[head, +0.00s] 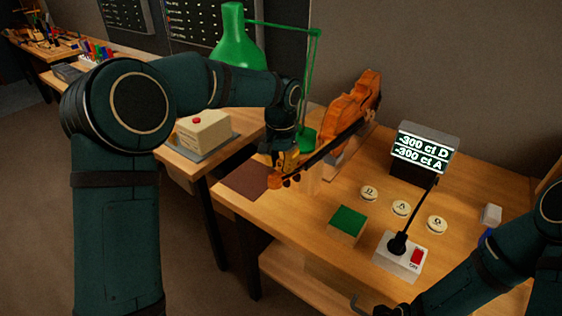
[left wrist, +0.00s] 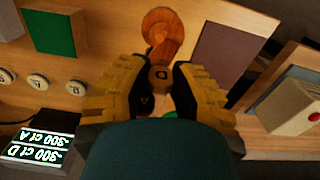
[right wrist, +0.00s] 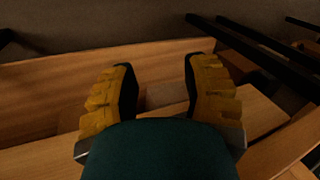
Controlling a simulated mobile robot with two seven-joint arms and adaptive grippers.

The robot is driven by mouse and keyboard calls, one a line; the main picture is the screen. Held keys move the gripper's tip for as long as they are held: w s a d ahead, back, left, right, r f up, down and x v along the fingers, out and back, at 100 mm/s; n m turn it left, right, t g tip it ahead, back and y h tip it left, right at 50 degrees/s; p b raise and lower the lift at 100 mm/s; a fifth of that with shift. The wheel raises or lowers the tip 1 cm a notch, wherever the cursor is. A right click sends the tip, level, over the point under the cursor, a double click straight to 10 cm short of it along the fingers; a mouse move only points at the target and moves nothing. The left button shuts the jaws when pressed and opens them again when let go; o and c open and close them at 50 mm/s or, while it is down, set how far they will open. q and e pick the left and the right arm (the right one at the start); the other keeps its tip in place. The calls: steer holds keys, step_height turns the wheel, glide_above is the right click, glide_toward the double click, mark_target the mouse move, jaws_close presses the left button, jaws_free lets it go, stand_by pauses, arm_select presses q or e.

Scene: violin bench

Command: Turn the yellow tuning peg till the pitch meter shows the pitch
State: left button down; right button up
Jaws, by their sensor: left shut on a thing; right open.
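The orange-brown violin (head: 352,105) is held on a stand, its neck and scroll (head: 275,182) pointing toward me; the scroll also shows in the left wrist view (left wrist: 163,28). My left gripper (head: 284,160) is at the pegbox. The pitch meter (head: 425,150) reads "-300 ct D" and "-300 ct A". My right gripper (right wrist: 160,85) is open and empty, low at the right.
Three round lettered buttons (head: 401,208), a green block (head: 347,222) and a switch box (head: 401,255) with a lever and red button are on the bench. A green lamp (head: 236,42) stands behind my left arm. A cream box (head: 203,130) with a red button is at left.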

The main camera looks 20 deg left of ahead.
mark_target(281, 159)
arm_select(q)
steer(key=n+p, duration=0.1)
steer(key=n, duration=0.3)
steer(key=c, duration=0.8)
jaws_free()
steer(key=shift+r, duration=0.1)
step_height(281, 159, up, 12)
steer(key=shift+f, duration=0.1)
